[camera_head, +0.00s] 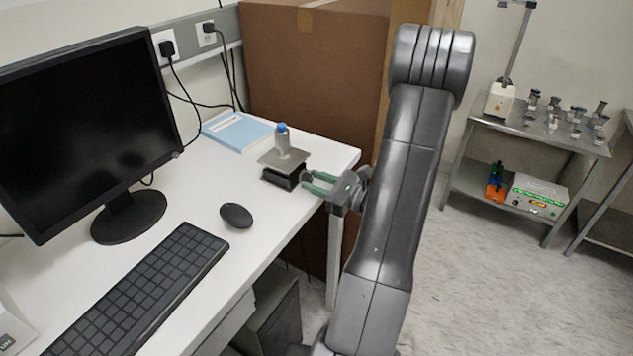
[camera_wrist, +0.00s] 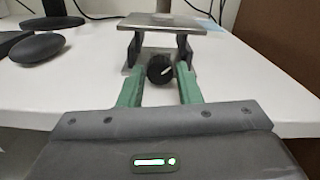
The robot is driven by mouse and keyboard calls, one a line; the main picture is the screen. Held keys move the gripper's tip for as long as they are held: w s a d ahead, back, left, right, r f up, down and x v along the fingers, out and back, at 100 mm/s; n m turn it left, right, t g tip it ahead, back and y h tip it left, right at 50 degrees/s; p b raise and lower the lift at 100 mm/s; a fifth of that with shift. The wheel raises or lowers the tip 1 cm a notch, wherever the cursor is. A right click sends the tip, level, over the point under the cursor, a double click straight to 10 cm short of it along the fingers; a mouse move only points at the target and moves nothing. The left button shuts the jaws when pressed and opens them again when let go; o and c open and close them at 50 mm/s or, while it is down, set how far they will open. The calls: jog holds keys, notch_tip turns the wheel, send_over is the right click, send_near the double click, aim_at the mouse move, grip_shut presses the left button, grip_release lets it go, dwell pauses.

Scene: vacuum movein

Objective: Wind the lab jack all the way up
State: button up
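The lab jack (camera_head: 270,157) stands near the far right corner of the white desk, its metal top plate (camera_wrist: 190,22) a short way above its base. A small bottle with a blue cap (camera_head: 282,142) stands upright on the plate. The jack's black knob (camera_wrist: 160,70) with a white mark faces my gripper in the wrist view. My gripper (camera_wrist: 160,72) has its two green fingers on either side of the knob, open, with a small gap showing at each side. In the head view my gripper (camera_head: 306,182) is at the jack's right side; the knob is hidden there.
A monitor (camera_head: 90,120), a keyboard (camera_head: 140,290) and a black mouse (camera_head: 236,215) are on the desk left of the jack. A blue book (camera_head: 238,131) lies behind it. A large cardboard box (camera_head: 315,75) stands beyond the desk. A metal cart (camera_head: 540,135) is at the right.

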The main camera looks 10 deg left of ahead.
jog(key=c, duration=0.5)
jog(key=shift+r+m+p, duration=0.2)
jog(key=shift+m+p, duration=0.5)
jog(key=shift+p, duration=0.05)
jog(key=shift+f+m+p, duration=0.2)
jog(key=shift+m+p, duration=0.2)
jog(key=shift+m, duration=0.4)
jog(key=o, duration=1)
jog(key=b+v, duration=0.2)
jog(key=v, duration=1.1)
jog(key=shift+s+d, duration=0.1)
jog(key=shift+d, duration=0.3)
